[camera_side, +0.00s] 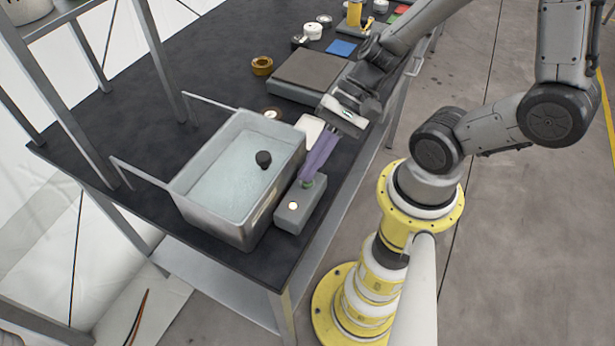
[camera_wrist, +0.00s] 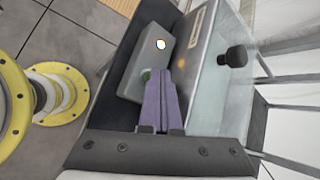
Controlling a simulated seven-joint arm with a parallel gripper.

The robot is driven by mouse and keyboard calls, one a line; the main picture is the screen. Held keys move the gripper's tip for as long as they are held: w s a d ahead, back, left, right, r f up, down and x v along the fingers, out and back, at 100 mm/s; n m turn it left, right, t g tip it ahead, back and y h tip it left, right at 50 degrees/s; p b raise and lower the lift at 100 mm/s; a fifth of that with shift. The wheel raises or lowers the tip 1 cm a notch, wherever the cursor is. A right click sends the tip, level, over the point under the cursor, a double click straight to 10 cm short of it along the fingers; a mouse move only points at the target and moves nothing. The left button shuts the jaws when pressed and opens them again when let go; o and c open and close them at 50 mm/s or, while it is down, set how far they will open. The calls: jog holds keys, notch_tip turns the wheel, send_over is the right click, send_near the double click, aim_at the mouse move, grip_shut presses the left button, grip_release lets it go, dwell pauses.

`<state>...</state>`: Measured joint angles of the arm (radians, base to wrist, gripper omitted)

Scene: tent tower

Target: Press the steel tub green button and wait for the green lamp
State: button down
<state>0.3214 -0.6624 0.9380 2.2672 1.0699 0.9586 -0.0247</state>
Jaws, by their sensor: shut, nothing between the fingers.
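The steel tub (camera_side: 237,217) stands on the dark table and holds pale liquid, with a black knob-like object (camera_side: 263,159) in it. A grey control box (camera_side: 289,217) stands beside the tub's near right side. On its top are a green button (camera_side: 307,183) and a small round lamp (camera_side: 293,205), which glows pale warm white. My gripper (camera_side: 307,178) points down at the green button with its purple fingers shut and empty. In the wrist view the fingertips (camera_wrist: 159,76) overlap the button (camera_wrist: 146,75), so contact cannot be told. The lamp (camera_wrist: 161,44) glows there too.
A grey plate device (camera_side: 312,75) with a dark top stands behind the tub. Brass and white cups (camera_side: 262,66), a blue square (camera_side: 341,48) and other small items lie farther back.

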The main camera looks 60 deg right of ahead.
jog(key=shift+r, duration=0.1)
dwell(0.3)
jog(key=shift+r, duration=0.7)
jog(key=shift+r, duration=0.1)
jog(key=shift+r, duration=2.4)
